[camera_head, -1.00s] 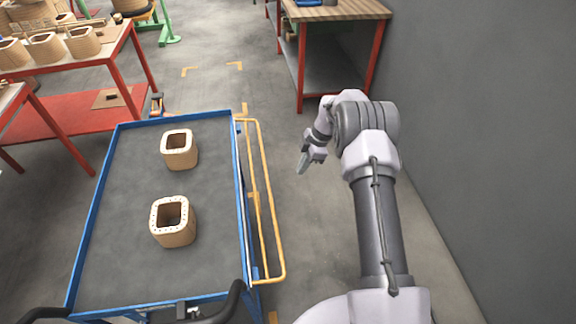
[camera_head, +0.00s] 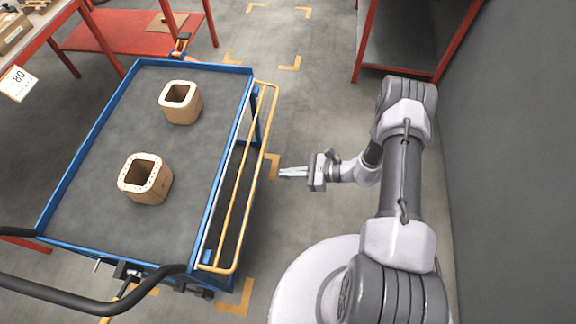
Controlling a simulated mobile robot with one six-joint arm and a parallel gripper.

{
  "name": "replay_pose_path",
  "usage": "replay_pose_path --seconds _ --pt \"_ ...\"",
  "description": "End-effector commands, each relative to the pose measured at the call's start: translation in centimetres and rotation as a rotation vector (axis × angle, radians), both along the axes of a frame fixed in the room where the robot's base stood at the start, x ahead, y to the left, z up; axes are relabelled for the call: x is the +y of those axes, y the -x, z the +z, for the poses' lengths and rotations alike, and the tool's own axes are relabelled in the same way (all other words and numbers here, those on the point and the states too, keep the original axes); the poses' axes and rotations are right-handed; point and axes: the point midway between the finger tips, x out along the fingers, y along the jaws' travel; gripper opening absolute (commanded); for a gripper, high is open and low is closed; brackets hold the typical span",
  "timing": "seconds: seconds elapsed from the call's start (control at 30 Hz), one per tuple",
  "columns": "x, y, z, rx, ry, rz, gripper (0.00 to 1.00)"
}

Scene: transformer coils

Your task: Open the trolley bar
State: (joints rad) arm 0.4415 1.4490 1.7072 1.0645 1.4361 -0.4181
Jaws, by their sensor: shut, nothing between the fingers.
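The yellow trolley bar (camera_head: 233,241) is a long tube frame along the right side of the blue trolley (camera_head: 75,165). It stands out from the trolley's side, and a lower shelf shows behind it. My gripper (camera_head: 282,172) is to the right of the bar, about halfway along its length. Its fingers are together, empty, and point left at the bar. A small gap of floor shows between the fingertips and the bar in this view. The real distance and height are hard to tell.
Two coils, one far (camera_head: 180,102) and one near (camera_head: 146,178), stand on the trolley top. A black push handle (camera_head: 95,292) is at the near end. Red-framed tables stand behind and a grey wall (camera_head: 510,150) is at right.

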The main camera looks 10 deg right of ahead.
Motion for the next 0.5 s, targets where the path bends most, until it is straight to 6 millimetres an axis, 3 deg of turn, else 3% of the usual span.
replay_pose_path --seconds 0.33,0.5 --pt "6.7 -2.3 -3.1 -0.004 0.003 0.007 0.00" --pt "6.4 -2.4 0.2 -0.006 0.003 0.004 0.00"
